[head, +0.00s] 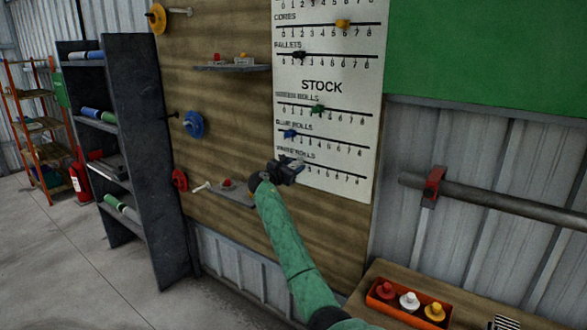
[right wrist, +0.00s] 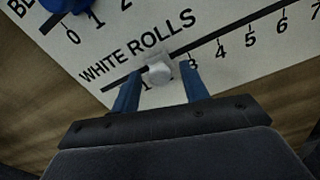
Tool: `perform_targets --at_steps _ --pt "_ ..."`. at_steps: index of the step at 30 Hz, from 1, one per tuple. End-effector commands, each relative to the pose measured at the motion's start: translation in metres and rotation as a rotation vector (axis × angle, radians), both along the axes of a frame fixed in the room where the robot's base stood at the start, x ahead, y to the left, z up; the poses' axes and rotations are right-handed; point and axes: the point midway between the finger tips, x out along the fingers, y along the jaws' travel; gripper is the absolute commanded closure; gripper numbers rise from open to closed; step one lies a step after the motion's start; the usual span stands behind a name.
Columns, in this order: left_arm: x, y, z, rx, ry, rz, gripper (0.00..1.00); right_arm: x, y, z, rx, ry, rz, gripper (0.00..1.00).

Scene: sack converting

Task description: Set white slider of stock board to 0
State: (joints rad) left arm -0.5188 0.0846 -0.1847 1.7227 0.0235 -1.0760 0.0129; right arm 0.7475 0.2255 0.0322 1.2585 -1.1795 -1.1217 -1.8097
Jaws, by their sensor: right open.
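The stock board (head: 360,186) is a white panel on the wooden wall, with lines for green rolls, blue rolls and white rolls. In the right wrist view, the white slider (right wrist: 158,73) sits on the white rolls line, just right of the mark read as 1 and left of 3. My right gripper (head: 290,165) is at the board's lower left. Its two blue fingers are open, one on each side of the white slider; I cannot tell if either touches it. In the head view the gripper hides this slider. My left gripper is out of view.
A blue slider (head: 290,134) and a green slider (head: 318,109) sit on the lines above. A small shelf (head: 232,196) juts out left of the gripper. A bench at lower right holds an orange tray (head: 374,301) with knobs.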

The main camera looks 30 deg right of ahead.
Motion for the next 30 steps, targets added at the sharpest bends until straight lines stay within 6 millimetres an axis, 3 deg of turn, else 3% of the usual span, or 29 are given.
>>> perform_targets --at_steps 5,9,12,21,24,30 --pt "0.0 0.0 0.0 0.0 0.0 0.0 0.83 0.0 0.0 0.0 0.0 0.0 0.0 0.57" --pt "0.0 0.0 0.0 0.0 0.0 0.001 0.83 0.0 0.0 0.0 0.0 0.0 0.0 0.85" --pt "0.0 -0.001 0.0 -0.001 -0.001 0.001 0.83 0.0 0.0 0.0 0.0 0.0 0.0 1.0" --pt "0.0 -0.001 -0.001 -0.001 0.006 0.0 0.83 0.012 0.005 -0.001 0.001 0.0 0.0 1.0" --pt "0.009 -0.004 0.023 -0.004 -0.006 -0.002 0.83 0.026 0.011 0.0 0.0 0.0 0.0 1.0" --pt "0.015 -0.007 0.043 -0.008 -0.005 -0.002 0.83 0.05 0.021 0.001 0.0 0.0 0.0 1.0"
